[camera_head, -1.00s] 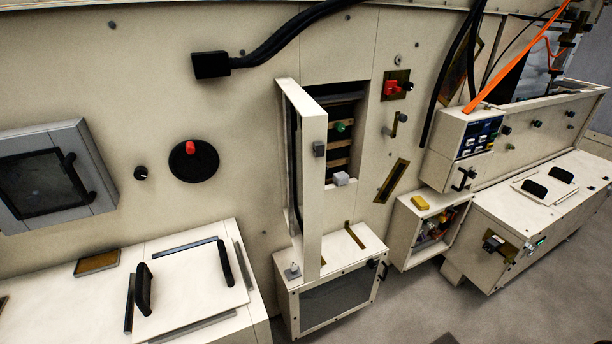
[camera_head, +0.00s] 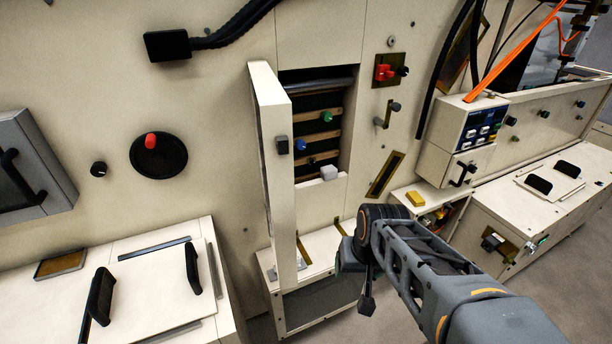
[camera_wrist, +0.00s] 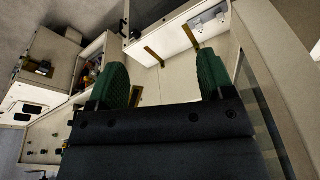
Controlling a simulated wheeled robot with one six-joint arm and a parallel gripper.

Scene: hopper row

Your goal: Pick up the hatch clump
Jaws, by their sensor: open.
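The hatch (camera_head: 318,120) is an open recess in the cream wall, with dark shelves edged in tan and green and blue knobs inside. Its cream door (camera_head: 274,180) stands swung open at the left. A small pale grey lump (camera_head: 328,172) sits at the lower edge of the opening; I cannot tell surely whether this is the hatch clump. My gripper shows in the wrist view (camera_wrist: 160,82), open, with two green-padded fingers apart and nothing between them. In the head view my arm reaches in from the lower right, its end below and right of the hatch.
A low cabinet with brass strips (camera_head: 303,250) stands under the hatch. An open shelf box with a yellow block (camera_head: 415,198) on top is to the right, partly behind my arm. A panel with black handles (camera_head: 165,290) lies at lower left. Grey floor shows at lower right.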

